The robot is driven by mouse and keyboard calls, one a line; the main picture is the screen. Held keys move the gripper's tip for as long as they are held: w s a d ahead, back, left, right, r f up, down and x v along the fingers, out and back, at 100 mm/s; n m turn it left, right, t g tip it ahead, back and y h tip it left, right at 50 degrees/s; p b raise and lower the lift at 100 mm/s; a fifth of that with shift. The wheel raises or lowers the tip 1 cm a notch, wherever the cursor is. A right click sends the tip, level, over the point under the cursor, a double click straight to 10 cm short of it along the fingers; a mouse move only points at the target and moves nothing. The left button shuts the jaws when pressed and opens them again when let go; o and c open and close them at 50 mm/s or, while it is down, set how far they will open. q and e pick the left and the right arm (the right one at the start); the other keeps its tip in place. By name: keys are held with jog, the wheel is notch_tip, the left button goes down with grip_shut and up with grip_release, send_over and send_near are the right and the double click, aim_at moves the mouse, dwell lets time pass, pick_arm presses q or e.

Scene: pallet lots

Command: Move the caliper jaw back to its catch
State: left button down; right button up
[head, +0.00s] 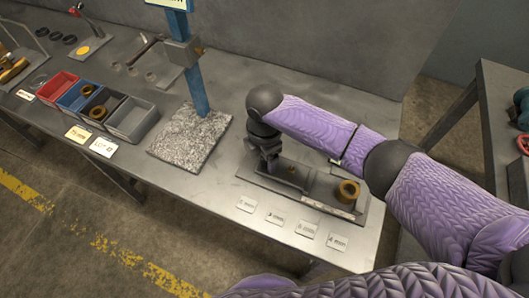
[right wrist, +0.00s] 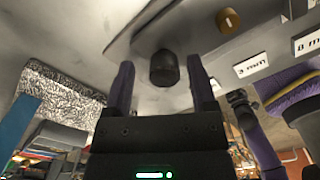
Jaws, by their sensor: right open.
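The caliper fixture is a grey metal plate (head: 318,198) with a raised bar, near the bench's right end. A dark round knob (right wrist: 163,68) stands on it in the right wrist view. It could be the handle of the caliper jaw, but I cannot tell for certain. My right gripper (right wrist: 160,80) is open, with one finger on each side of the knob and visible gaps. In the head view my right gripper (head: 270,160) is over the plate's left end and hides much of what is there. The catch cannot be made out.
Several white labels (head: 307,229) lie along the front edge. A granite slab (head: 190,136) with a blue post (head: 194,75) stands left, then small bins (head: 130,119). Another bench (head: 500,110) is right.

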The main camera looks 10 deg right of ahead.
notch_tip(320, 180, up, 10)
jog(key=p, duration=0.3)
jog(key=shift+f, duration=0.15)
